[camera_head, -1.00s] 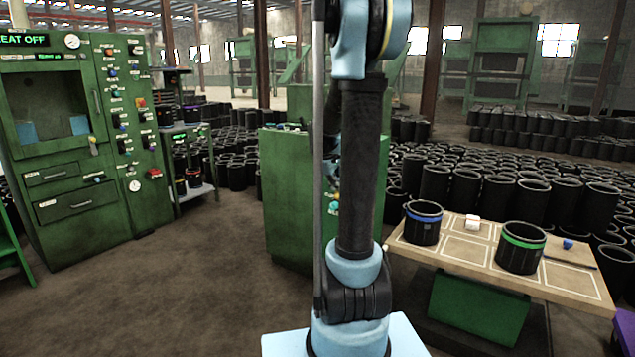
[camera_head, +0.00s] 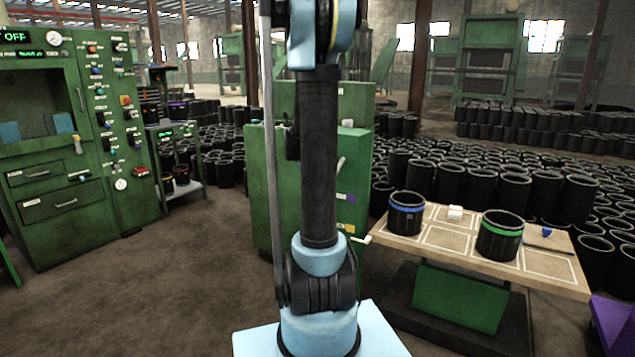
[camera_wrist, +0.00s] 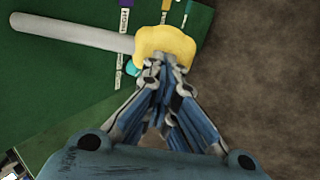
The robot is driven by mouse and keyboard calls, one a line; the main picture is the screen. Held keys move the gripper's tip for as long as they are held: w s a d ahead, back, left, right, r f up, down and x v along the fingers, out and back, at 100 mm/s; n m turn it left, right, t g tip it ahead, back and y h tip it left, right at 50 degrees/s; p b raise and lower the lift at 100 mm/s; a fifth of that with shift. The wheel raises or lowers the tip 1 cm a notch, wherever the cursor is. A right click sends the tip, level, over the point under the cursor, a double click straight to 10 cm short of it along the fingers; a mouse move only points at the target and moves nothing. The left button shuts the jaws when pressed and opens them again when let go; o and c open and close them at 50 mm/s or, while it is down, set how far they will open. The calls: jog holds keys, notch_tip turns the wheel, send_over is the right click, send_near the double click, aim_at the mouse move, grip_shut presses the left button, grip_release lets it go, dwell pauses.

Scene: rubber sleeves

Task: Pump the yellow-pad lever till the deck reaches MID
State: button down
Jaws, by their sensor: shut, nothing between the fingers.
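The yellow pad (camera_wrist: 165,45) sits on the end of a pale lever rod (camera_wrist: 75,32) in the wrist view. The rod runs left across a green surface. My gripper (camera_wrist: 163,72) is shut and empty, its fingertips right at the pad's lower edge in the picture. I cannot tell whether they touch it. In the head view my arm hides part of the green cabinet (camera_head: 262,200) and my gripper. A pale rod (camera_head: 341,162) shows on the cabinet's right part. I cannot make out the deck or a MID mark for certain.
A table (camera_head: 430,238) at right holds a blue-banded sleeve (camera_head: 406,213) and a green-banded sleeve (camera_head: 499,236). A green control cabinet (camera_head: 75,140) stands at left. Black sleeves crowd the floor behind. Brown floor (camera_head: 170,290) is clear at left front.

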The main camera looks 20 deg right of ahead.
jog(key=shift+w+a+r, duration=0.1)
jog(key=shift+a+r, duration=0.1)
jog(key=shift+r, duration=0.05)
jog(key=v, duration=1.3)
jog(key=shift+d+r, duration=0.2)
jog(key=shift+r, duration=0.05)
dwell(0.5)
